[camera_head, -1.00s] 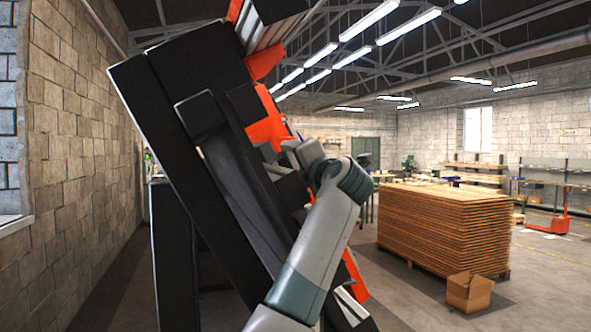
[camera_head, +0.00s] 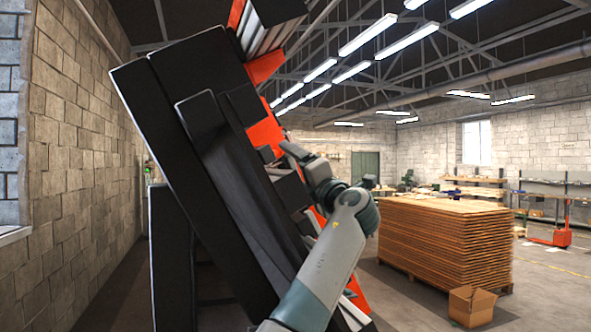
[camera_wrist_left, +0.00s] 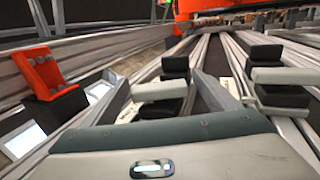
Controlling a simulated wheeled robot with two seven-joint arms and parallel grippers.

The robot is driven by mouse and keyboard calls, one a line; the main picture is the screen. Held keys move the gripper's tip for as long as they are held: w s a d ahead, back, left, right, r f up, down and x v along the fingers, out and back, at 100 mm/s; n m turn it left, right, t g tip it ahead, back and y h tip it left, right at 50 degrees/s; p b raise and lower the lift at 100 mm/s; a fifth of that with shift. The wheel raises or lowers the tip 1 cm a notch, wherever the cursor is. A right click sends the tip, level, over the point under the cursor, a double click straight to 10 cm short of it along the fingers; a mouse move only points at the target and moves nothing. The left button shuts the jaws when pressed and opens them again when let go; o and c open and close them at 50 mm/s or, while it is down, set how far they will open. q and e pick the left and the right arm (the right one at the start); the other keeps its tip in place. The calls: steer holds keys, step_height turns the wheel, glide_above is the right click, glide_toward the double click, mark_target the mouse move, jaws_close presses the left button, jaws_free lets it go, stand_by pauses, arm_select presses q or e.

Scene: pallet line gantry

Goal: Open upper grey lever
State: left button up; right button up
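My left arm rises from the bottom of the head view, and its gripper (camera_head: 297,165) is beside the black and orange gantry frame, partly hidden by its own wrist. In the left wrist view the gripper (camera_wrist_left: 220,68) shows two black-and-grey fingers, standing well apart. Grey metal rails run behind them, and a dark grey pointed piece (camera_wrist_left: 214,92) shows between them; I cannot tell whether it is the lever or whether anything touches it. I cannot clearly make out the upper grey lever in either view. My right gripper is not in view.
The tilted black and orange gantry frame (camera_head: 170,130) fills the left middle. An orange bracket (camera_wrist_left: 45,72) is left of the fingers in the wrist view. A stack of wooden boards (camera_head: 445,240) and a cardboard box (camera_head: 472,305) stand right on open floor. A block wall (camera_head: 85,150) is left.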

arm_select(q)
steer(key=shift+s, duration=0.1)
steer(key=shift+s+d+f+b, duration=0.25)
steer(key=shift+s+b, duration=0.1)
steer(key=shift+b, duration=0.1)
steer(key=b+v, duration=0.8)
steer(key=v, duration=0.8)
steer(key=shift+s+d, duration=0.1)
steer(key=shift+d, duration=0.05)
